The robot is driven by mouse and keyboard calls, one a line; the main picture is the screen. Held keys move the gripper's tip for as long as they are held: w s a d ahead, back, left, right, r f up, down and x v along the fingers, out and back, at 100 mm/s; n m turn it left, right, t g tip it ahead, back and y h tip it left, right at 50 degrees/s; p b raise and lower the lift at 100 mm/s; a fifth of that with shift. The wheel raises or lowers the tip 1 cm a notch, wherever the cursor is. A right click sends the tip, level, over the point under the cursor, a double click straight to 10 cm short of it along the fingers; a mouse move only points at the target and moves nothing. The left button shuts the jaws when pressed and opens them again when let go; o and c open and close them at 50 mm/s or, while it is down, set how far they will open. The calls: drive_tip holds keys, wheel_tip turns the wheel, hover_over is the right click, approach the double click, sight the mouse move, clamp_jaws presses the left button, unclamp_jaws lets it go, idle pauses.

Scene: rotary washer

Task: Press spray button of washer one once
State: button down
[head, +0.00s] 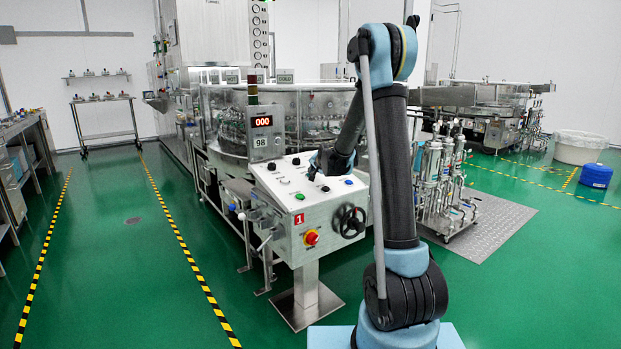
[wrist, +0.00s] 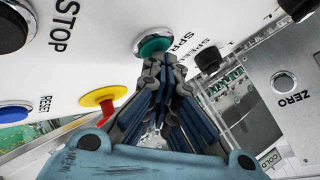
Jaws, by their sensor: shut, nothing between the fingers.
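Washer one's control panel (head: 283,184), marked with a red 1, stands left of my arm in the head view. In the wrist view, the green spray button (wrist: 154,45) sits on the white panel beside partly hidden lettering reading "SPR". My gripper (wrist: 157,62) is shut and empty, with its fingertips at the lower edge of this button and overlapping it in the picture. I cannot tell whether they touch it. In the head view, my gripper (head: 314,172) is over the panel's top face, and I cannot make out the spray button there for certain.
A black stop button (wrist: 12,28) is at upper left. A handwheel (head: 349,221) and red emergency stop (head: 311,238) are on the panel front.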

drive_tip(key=shift+r, duration=0.1)
drive_tip(key=shift+s+d+r, duration=0.1)
drive_tip(key=shift+s+r, duration=0.05)
drive_tip(key=shift+r, duration=0.55)
drive_tip(key=shift+s+d+r, duration=0.15)
drive_tip(key=shift+s+r, duration=0.05)
drive_tip(key=shift+r, duration=0.6)
drive_tip(key=shift+s+d+r, duration=0.1)
drive_tip(key=shift+s+r, duration=0.05)
drive_tip(key=shift+r, duration=0.7)
drive_tip(key=shift+s+d+r, duration=0.15)
drive_tip(key=shift+s+r, duration=0.05)
drive_tip(key=shift+r, duration=0.6)
